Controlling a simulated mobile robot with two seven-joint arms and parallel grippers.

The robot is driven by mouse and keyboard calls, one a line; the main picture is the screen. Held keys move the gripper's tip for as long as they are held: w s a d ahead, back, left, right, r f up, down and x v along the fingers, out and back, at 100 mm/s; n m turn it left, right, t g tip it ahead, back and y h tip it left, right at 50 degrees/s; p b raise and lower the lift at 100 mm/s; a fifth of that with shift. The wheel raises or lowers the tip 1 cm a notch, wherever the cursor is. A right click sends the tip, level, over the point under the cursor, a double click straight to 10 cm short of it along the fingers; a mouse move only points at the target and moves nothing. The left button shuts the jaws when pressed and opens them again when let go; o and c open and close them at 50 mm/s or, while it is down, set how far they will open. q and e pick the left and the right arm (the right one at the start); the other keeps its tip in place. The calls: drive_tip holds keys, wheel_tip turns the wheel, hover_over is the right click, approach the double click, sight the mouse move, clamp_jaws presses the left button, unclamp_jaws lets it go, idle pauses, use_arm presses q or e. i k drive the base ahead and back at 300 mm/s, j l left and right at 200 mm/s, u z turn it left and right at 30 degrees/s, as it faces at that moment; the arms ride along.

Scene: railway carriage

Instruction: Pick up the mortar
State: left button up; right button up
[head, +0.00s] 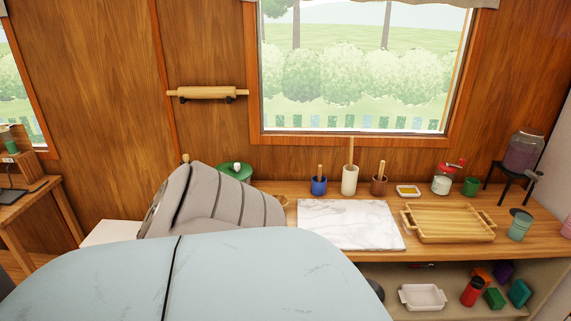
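Three small vessels with wooden sticks standing in them are in a row at the back of the counter in the head view: a small blue cup (319,187), a taller white pot (349,183) and a small brown cup (378,187). The blue and brown ones look like mortars with pestles, but I cannot tell which one is the mortar meant. All stand upright, with nothing touching them. Neither of my grippers is in view.
A marble board (350,225) and a wooden tray (447,224) lie on the counter (420,255) in front of the vessels. The lower left is blocked from view.

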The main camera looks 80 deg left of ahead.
sight(284, 200)
drive_tip(key=j+u, duration=0.15)
drive_tip(key=u, duration=2.45)
